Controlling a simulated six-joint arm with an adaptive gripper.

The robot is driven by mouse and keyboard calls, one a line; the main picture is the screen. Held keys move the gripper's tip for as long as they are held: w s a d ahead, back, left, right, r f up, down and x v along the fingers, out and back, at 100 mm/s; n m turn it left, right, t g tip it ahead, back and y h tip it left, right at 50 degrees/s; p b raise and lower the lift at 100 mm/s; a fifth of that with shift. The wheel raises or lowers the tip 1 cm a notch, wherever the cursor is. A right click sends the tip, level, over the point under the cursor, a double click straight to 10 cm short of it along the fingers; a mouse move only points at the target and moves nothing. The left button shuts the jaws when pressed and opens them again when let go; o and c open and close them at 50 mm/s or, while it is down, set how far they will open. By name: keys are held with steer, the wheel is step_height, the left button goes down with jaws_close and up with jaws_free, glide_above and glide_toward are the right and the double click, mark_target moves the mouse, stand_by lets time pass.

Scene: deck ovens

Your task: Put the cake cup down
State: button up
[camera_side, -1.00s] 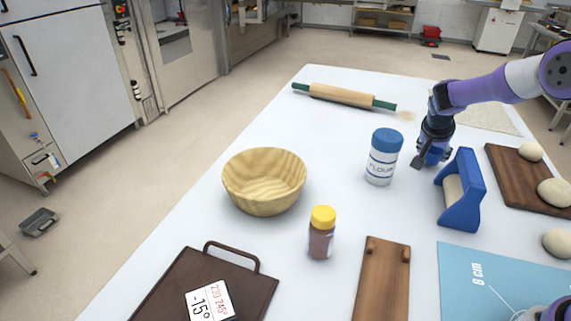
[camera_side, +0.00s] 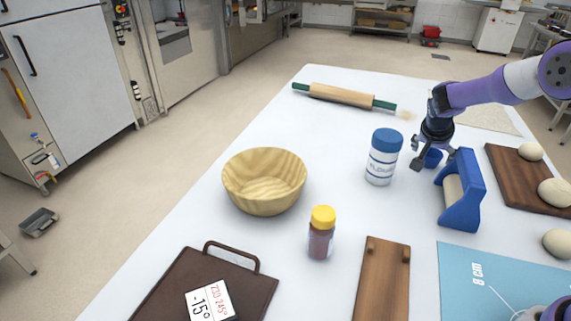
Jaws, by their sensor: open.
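The blue cake cup (camera_side: 433,159) is small and sits low at the white table, between the flour jar and the blue framed tool. My gripper (camera_side: 431,157) is above and around it with its fingers spread apart. One finger shows to the left of the cup and the other to its right. The cup is partly hidden by the gripper, and I cannot tell whether a finger still touches it.
The white flour jar (camera_side: 383,157) with a blue lid stands close on the left. The blue framed tool (camera_side: 462,190) stands close in front on the right. A dark board (camera_side: 510,177) with dough balls lies further right. A rolling pin (camera_side: 343,96) lies behind. A wooden bowl (camera_side: 264,182) is further left.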

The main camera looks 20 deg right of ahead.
steer(key=s+a+r+n+t+y, duration=0.1)
steer(key=s+a+r+n+y, duration=0.15)
steer(key=s+a+r, duration=0.45)
steer(key=s+a+r+n+t+y, duration=0.1)
steer(key=s+a+r+n, duration=0.4)
steer(key=r, duration=0.5)
steer(key=s+a+n+y, duration=0.2)
steer(key=s+a+n, duration=0.3)
steer(key=s+a, duration=0.2)
steer(key=s, duration=0.2)
steer(key=shift+s+a+f+n+t, duration=0.35)
steer(key=shift+a+t, duration=0.05)
steer(key=shift+y, duration=0.25)
